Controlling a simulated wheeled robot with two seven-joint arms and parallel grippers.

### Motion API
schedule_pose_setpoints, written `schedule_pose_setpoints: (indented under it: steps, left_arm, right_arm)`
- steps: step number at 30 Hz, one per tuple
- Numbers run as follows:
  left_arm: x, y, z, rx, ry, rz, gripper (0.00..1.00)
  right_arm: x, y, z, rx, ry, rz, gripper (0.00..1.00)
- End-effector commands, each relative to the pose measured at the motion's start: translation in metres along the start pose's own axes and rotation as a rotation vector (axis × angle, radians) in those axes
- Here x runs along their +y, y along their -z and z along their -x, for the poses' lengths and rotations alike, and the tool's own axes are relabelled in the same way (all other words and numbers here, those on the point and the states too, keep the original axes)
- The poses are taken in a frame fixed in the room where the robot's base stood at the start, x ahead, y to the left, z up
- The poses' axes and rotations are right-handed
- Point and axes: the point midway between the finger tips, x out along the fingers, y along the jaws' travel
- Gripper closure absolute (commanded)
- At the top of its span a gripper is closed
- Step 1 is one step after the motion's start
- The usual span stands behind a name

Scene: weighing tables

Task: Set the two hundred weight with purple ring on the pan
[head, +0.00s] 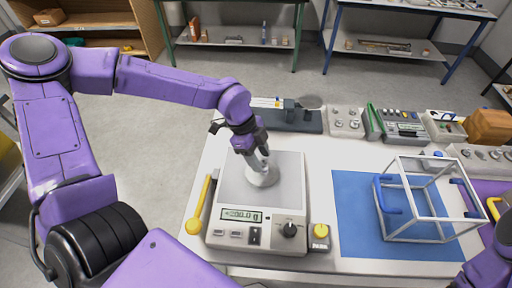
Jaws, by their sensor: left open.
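A balance (226,236) with a square grey pan (288,190) stands on the white table. A shiny metal weight (262,178) stands upright on the pan, near its middle. No purple ring can be made out on it at this size. The display (241,216) seems to read about 200.0 g. My left gripper (263,160) points down at the top of the weight, its fingers open around or just above the knob; contact cannot be told. Part of my right arm shows at the lower right corner, but its gripper is not visible.
A clear frame box (412,236) with blue handles stands on a blue mat (350,232) to the right. A yellow-handled tool (201,205) lies left of the balance. A small yellow-topped block (320,237) stands at its right. Weights in a tray (347,122) and instruments line the back.

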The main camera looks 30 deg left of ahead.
Motion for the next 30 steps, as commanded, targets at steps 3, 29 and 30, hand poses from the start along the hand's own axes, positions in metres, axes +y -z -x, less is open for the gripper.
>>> schedule_pose_setpoints:
  steps: [3, 29, 30]
  left_arm:
    - [-0.001, 0.001, 0.024, 0.005, 0.008, 0.000, 0.49]
    - [0.000, 0.000, 0.113, 0.001, 0.000, 0.000, 0.49]
    - [0.000, 0.000, 0.113, 0.001, 0.000, 0.000, 0.49]
  right_arm:
    - [0.000, -0.002, -0.004, 0.000, 0.000, 0.000, 0.57]
    - [-0.002, -0.007, -0.017, 0.000, 0.000, 0.000, 0.57]
    - [-0.002, -0.007, -0.017, 0.000, 0.000, 0.000, 0.57]
